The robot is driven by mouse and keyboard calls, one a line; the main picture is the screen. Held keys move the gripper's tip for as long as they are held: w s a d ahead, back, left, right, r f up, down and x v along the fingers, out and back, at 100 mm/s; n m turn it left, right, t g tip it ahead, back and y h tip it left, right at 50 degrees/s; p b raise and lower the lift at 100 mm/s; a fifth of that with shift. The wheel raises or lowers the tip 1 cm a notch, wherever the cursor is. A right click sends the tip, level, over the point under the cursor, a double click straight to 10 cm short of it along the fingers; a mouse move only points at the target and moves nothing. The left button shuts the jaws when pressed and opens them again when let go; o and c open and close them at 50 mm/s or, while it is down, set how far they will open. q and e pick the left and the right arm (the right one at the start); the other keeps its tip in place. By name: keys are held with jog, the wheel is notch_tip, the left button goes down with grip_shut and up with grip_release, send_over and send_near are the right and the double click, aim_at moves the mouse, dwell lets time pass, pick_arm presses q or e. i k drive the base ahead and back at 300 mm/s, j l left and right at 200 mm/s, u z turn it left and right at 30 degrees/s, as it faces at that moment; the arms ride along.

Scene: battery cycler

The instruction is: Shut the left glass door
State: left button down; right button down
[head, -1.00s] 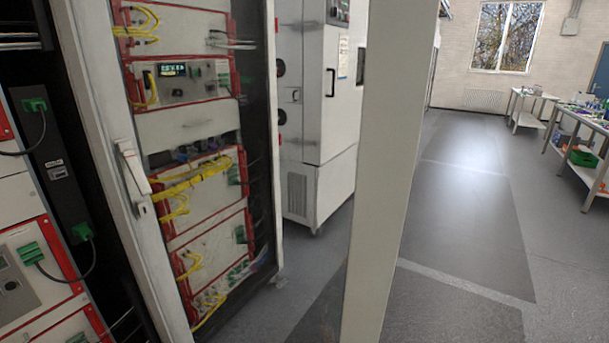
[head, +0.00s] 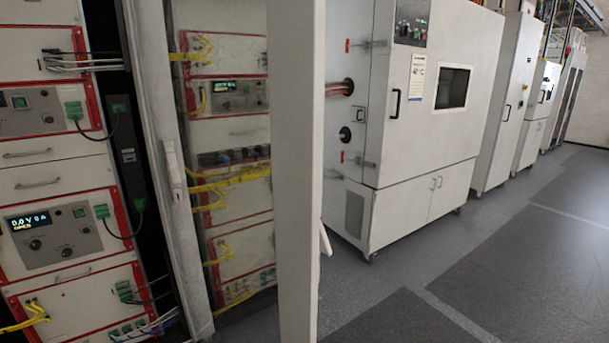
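A tall pale upright panel (head: 295,170) stands close to me in the middle of the head view. It looks like the frame edge of a glass door standing open, with a small handle (head: 326,241) jutting from its right side. Left of it is a white cabinet frame (head: 160,140) with a pale lever handle (head: 175,170). Racked instruments (head: 235,190) with red edges and yellow cables show between the frame and the panel. I cannot tell if glass lies in front of them. Neither gripper is in view.
An uncovered instrument rack (head: 60,180) with displays and green plugs fills the left side. A white test chamber (head: 430,120) on castors stands behind the panel to the right, with more tall cabinets (head: 500,110) beyond. The grey floor (head: 500,260) at right is clear.

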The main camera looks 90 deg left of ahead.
aim_at(295, 29)
jog(key=i+j+u, duration=0.15)
jog(key=u, duration=0.3)
jog(key=i+u, duration=0.5)
jog(key=u, duration=0.35)
jog(key=i+u, duration=0.25)
jog(key=u, duration=0.15)
jog(key=i+l+u, duration=0.2)
jog(key=u, duration=0.25)
jog(key=i+l+u, duration=0.15)
jog(key=u, duration=0.25)
jog(key=i+u, duration=0.15)
jog(key=u, duration=0.35)
jog(key=i+u, duration=0.2)
jog(key=u, duration=0.25)
jog(key=i+u, duration=0.15)
jog(key=u, duration=0.35)
jog(key=i+l+u, duration=0.15)
jog(key=u, duration=0.35)
jog(key=i+l+u, duration=0.1)
jog(key=l+u, duration=0.15)
jog(key=u, duration=0.25)
